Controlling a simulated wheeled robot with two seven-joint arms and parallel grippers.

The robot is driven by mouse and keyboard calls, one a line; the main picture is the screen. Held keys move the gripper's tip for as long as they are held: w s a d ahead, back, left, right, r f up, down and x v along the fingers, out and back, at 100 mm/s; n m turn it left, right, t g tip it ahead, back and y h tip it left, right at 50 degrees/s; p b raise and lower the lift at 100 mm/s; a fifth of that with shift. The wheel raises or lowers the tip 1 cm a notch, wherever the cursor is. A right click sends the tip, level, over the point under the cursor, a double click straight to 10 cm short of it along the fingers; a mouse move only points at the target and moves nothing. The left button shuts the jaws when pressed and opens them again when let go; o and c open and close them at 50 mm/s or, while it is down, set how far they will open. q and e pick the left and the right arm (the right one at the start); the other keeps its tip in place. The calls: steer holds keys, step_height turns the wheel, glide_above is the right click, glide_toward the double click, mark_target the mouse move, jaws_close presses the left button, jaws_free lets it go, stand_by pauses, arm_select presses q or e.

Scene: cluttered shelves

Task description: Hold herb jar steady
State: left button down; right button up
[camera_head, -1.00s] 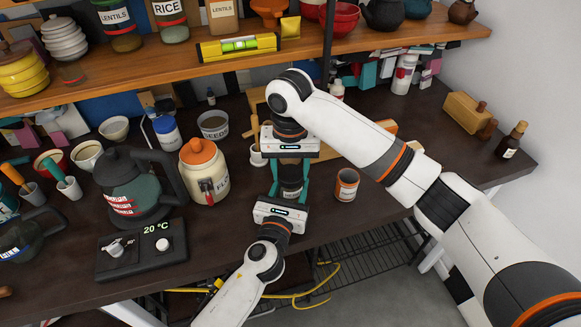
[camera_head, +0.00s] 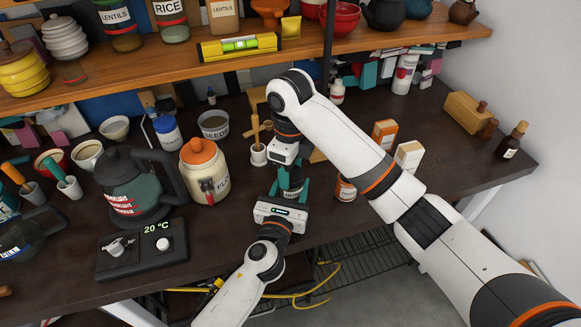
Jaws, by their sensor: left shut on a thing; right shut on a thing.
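The herb jar (camera_head: 291,191) is a small dark jar on the counter, mostly hidden between my two grippers. My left gripper (camera_head: 289,194) reaches in from the front and is shut on the jar's body, with a teal finger on each side. My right gripper (camera_head: 289,172) comes down from above and behind, turned at an angle. It is shut at the jar's top; the lid itself is hidden by the fingers.
A flour canister (camera_head: 204,178) stands to the left and a mortar with pestle (camera_head: 258,154) behind. A labelled can (camera_head: 345,190), partly behind my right arm, and a white box (camera_head: 409,155) stand to the right. The counter's front edge is close.

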steer(key=o, duration=0.9)
steer(key=shift+r, duration=2.25)
